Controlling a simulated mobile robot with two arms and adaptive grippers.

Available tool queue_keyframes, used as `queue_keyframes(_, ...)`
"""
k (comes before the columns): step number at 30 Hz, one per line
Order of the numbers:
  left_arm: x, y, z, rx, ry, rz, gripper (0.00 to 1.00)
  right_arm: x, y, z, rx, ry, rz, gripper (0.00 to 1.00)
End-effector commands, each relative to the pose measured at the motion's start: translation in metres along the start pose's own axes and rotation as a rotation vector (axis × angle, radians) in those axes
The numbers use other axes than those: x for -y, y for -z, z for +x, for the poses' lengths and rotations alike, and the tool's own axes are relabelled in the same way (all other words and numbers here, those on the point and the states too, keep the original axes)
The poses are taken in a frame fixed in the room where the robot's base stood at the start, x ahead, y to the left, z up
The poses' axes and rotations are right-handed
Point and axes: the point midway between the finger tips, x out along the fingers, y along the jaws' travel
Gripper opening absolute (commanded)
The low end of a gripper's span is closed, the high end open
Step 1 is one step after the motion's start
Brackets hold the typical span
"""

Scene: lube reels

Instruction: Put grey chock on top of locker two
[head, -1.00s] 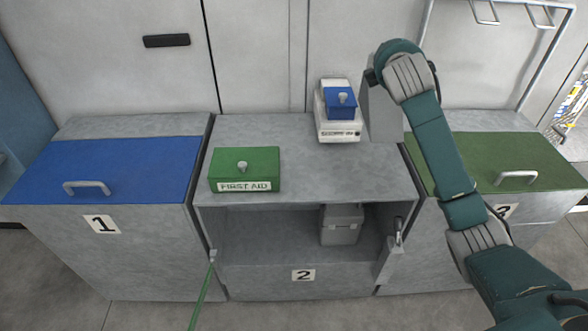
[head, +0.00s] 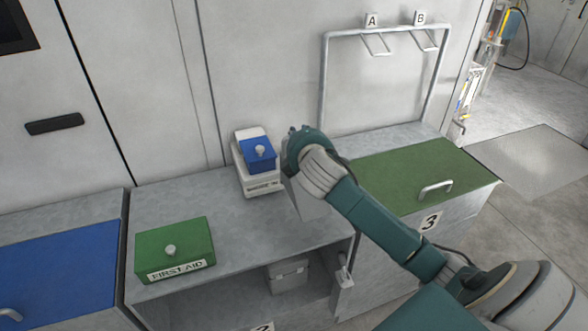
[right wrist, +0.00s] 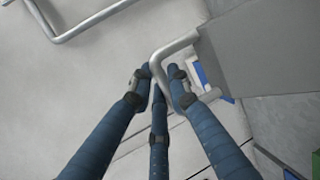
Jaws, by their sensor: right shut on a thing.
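The grey chock (head: 308,203) hangs below my right gripper (head: 297,150), which is shut on its bent metal handle. In the right wrist view, the fingers of the right gripper (right wrist: 160,75) close around that handle beside the chock's grey face (right wrist: 265,50). Locker two (head: 165,203) is the middle grey locker, with a bare patch on its top and an open front. The chock is at the right end of that top, beside the scale. I cannot tell whether it touches the top. My left gripper is out of view.
A white scale (head: 262,189) carrying a blue box (head: 258,156) and a green first aid box (head: 175,250) stand on locker two. A grey box (head: 288,277) sits inside it. Green-topped locker three (head: 410,175) and a metal rack (head: 325,85) are at the right.

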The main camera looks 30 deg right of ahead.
Motion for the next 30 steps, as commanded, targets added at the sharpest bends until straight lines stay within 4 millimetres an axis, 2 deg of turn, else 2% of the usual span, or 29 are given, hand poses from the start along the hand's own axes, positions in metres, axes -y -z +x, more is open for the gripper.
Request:
queue_keyframes(3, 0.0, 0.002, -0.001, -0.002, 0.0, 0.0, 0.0, 0.026, 0.002, 0.008, 0.0, -0.001, 0.0, 0.0)
queue_keyframes(8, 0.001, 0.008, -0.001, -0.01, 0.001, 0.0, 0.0, 0.05, 0.004, 0.017, 0.0, -0.004, 0.002, 0.0)
queue_keyframes(14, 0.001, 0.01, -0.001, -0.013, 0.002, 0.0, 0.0, 0.062, 0.004, 0.021, 0.0, -0.007, 0.002, 0.0)
queue_keyframes(22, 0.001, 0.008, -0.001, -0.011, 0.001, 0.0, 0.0, 0.096, 0.007, 0.032, 0.0, -0.005, 0.002, 0.0)
queue_keyframes(30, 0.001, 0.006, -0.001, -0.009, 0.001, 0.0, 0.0, 0.102, 0.008, 0.034, -0.001, -0.005, 0.002, 0.0)
